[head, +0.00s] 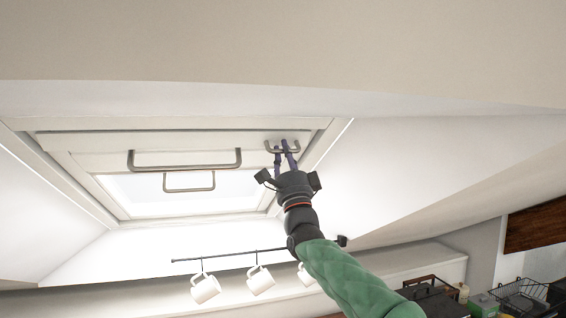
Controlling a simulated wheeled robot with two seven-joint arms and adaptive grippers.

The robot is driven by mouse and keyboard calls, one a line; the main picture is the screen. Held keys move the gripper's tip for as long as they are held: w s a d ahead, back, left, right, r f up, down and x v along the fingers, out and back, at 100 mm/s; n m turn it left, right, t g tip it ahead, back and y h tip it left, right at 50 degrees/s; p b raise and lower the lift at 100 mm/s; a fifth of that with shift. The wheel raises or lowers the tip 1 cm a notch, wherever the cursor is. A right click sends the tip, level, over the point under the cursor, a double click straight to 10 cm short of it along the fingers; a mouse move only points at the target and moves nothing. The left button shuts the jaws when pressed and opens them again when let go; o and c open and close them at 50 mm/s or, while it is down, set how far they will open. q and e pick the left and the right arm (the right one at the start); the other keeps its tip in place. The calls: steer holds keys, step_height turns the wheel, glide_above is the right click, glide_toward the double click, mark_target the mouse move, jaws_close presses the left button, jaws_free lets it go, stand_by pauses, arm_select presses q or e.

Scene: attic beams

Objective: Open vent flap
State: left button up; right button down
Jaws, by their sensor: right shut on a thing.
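The vent flap (105,143) looks like the long pale strip along the upper part of the roof window frame. A small grey bar handle (270,150) sits at its right end. My right gripper (284,150) reaches up from below, with its purple fingers closed on this small handle. The fingers cover part of the handle. Whether the flap stands slightly ajar I cannot tell. My left gripper is out of view.
A long grey handle (185,167) and a shorter one (189,189) are left of my gripper. White mugs (260,281) hang from a dark rail (225,254) below the window. A wire basket (522,297) stands at lower right. Sloped walls flank the window.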

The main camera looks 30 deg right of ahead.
steer(key=shift+s+a+r+g, duration=0.15)
steer(key=shift+s+g, duration=0.3)
steer(key=shift+g, duration=0.35)
steer(key=c, duration=1.2)
jaws_free()
steer(key=shift+o, duration=0.2)
steer(key=v, duration=1.2)
steer(key=shift+r, duration=0.1)
